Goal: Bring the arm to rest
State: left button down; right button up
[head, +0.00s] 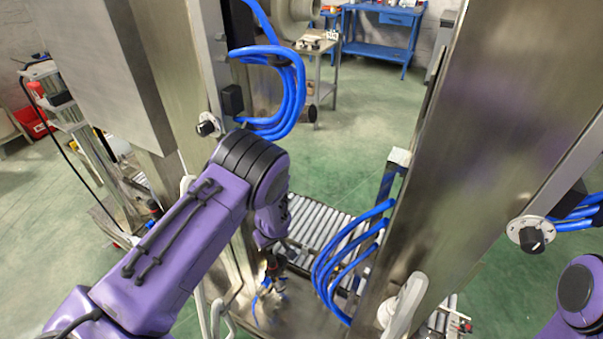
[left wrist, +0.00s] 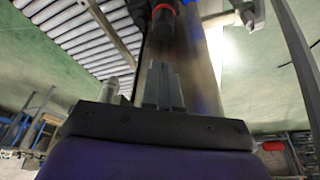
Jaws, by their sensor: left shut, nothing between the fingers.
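My left arm reaches in from the left of the head view, bent at a dark ribbed joint. Its gripper (head: 272,268) points down between two tall steel cabinets and looks small and dark there. In the left wrist view the two grey fingers (left wrist: 158,72) are together, with nothing between them. A dark fitting with a red ring (left wrist: 163,14) shows just beyond the fingertips; I cannot tell how far off it is. Only a purple part of my right arm shows at the lower right of the head view. My right gripper is out of the picture.
Steel cabinets stand left (head: 160,70) and right (head: 480,140) of the left forearm. Blue hoses loop by the left cabinet (head: 295,85) and the right one (head: 340,255). A roller conveyor (head: 315,225) lies behind the gripper.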

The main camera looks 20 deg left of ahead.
pick_arm(q)
jog(key=shift+w+d+m+t, duration=0.3)
jog(key=shift+w+m+t, duration=0.35)
jog(key=shift+m, duration=0.25)
jog(key=shift+s+d+f+m+t+h, duration=0.3)
jog(key=shift+s+f+m+t+h, duration=0.15)
jog(key=shift+s+m, duration=0.2)
jog(key=s+f+m+g+y+b, duration=0.1)
jog(key=s+f+b, duration=0.1)
jog(key=s, duration=2.8)
jog(key=shift+d+f+b, duration=0.2)
jog(key=shift+f+b, duration=0.1)
jog(key=shift+f, duration=0.2)
jog(key=shift+y, duration=0.25)
